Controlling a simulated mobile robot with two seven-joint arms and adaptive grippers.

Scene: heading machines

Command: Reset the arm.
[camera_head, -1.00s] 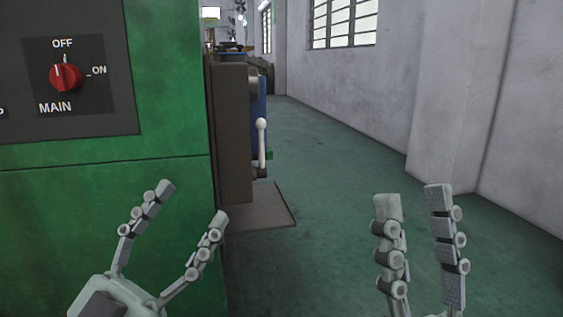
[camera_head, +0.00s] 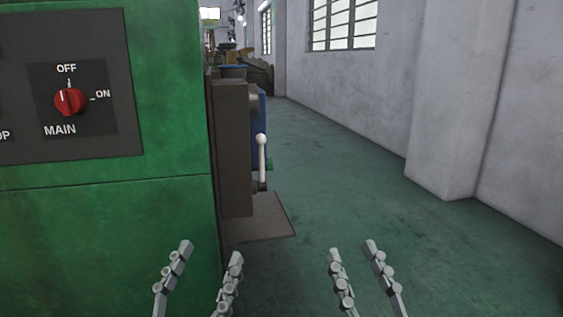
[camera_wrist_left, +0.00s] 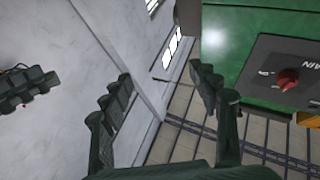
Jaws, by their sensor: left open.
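My left gripper (camera_head: 211,251) is low in the head view, in front of the green machine's lower right corner. Its two fingers are apart with nothing between them; the left wrist view also shows this gripper (camera_wrist_left: 162,78) open and empty. My right gripper (camera_head: 352,249) is to its right over the green floor, fingers apart and empty. Neither gripper touches anything that I can see. The arms behind the grippers are out of the head view.
The green machine (camera_head: 105,225) fills the left side. Its panel has a red MAIN knob (camera_head: 70,101), white mark near OFF. A white-knobbed lever (camera_head: 262,155) and a brown plate (camera_head: 262,222) stick out at its right. Open floor (camera_head: 400,240) lies before the wall.

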